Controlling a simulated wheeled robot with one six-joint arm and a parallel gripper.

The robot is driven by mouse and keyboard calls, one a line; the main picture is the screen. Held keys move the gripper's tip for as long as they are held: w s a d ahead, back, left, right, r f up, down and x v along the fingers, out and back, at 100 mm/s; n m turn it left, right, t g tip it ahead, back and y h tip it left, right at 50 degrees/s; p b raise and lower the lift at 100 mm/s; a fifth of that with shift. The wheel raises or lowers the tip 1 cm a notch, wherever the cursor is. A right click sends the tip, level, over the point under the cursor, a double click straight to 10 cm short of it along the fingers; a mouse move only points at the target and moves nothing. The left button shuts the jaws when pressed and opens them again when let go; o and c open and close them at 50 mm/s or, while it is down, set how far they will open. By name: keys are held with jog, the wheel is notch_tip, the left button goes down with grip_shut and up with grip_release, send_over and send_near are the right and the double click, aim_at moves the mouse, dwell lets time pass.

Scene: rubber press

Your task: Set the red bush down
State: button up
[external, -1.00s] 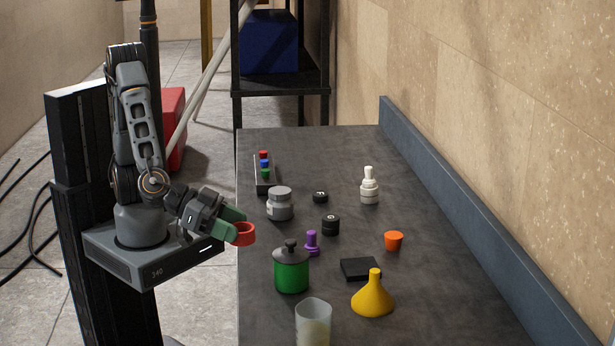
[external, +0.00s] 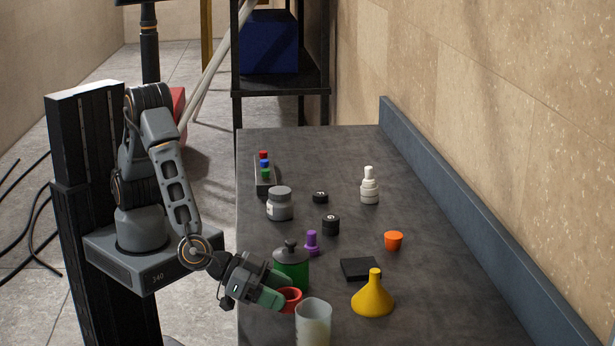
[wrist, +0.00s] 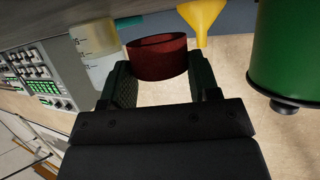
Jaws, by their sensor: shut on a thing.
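The red bush (external: 291,297) is a short red ring. My gripper (external: 278,297) is shut on it near the table's left edge, in front of the green canister and just left of the clear beaker. In the wrist view the bush (wrist: 158,58) sits between the two fingers of my gripper (wrist: 160,75). Whether its underside touches the table cannot be told.
The green canister (external: 290,273) with a grey lid stands close behind my gripper. The clear beaker (external: 313,325) stands close on the right. A yellow funnel (external: 373,300), black block (external: 361,269) and purple peg (external: 312,243) stand further right and back. The table's right side (external: 450,290) is clear.

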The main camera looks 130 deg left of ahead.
aim_at(278, 317)
jog(key=shift+f+p, duration=0.35)
jog(key=shift+f, duration=0.85)
jog(key=shift+s+f, duration=0.1)
jog(key=shift+f, duration=0.1)
jog(key=o, duration=0.9)
jog(key=shift+f+b, duration=0.1)
jog(key=shift+b, duration=0.35)
